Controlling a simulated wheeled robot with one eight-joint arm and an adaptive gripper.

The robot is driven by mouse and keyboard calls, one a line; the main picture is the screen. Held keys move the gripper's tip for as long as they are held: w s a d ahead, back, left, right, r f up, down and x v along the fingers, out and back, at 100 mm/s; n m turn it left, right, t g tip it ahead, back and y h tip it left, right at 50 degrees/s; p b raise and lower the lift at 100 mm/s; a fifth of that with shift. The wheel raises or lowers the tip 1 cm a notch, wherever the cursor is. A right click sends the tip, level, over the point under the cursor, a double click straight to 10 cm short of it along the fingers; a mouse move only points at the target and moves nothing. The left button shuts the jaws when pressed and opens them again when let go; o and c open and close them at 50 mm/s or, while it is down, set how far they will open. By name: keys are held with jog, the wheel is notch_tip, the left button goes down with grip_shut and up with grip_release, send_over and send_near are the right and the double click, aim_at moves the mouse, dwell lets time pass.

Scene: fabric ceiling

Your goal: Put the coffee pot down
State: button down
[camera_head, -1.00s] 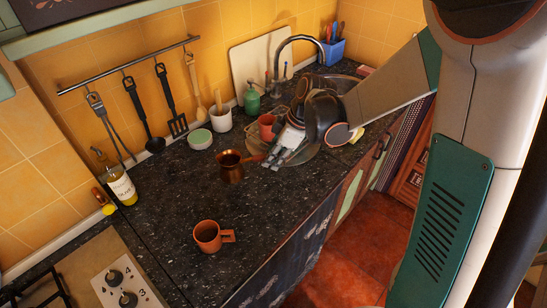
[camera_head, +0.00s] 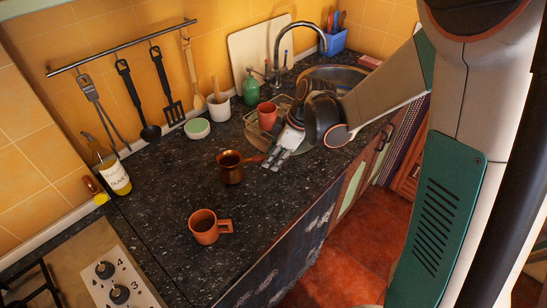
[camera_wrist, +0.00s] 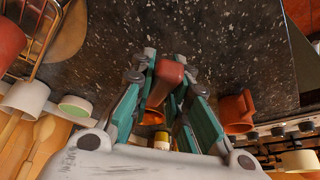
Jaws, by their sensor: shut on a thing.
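The copper coffee pot (camera_head: 231,172) is upright at the middle of the dark speckled counter (camera_head: 165,195), with its reddish handle pointing right. My gripper (camera_head: 269,160) is shut on this handle, from the right side. In the wrist view the handle (camera_wrist: 171,73) lies between the two teal fingers of my gripper (camera_wrist: 166,66), and part of the pot's copper body (camera_wrist: 153,117) shows behind; the rest is hidden. The pot is at or very near the counter top; I cannot tell whether its base touches.
An orange mug (camera_head: 204,228) stands in front of the pot. A red cup (camera_head: 267,115) stands in a rack by the sink. Counter left of the pot is clear.

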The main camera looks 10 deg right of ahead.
jog(key=shift+f+b, duration=0.45)
dwell(0.3)
jog(key=c, duration=1.5)
grip_release()
jog(key=shift+o, duration=0.2)
jog(key=shift+r, duration=0.1)
jog(key=v, duration=1.2)
jog(key=s+d+r+m+t+h, duration=0.1)
jog(key=s+m+t+h, duration=0.1)
jog(key=s+m, duration=0.5)
jog(key=s+d+r+m+t+h+b, duration=0.1)
jog(key=s+r+m+t+h, duration=0.1)
jog(key=s+m, duration=0.4)
jog(key=s+t, duration=0.1)
jog(key=s, duration=0.3)
jog(key=shift+m+t, duration=0.3)
jog(key=shift+m, duration=0.1)
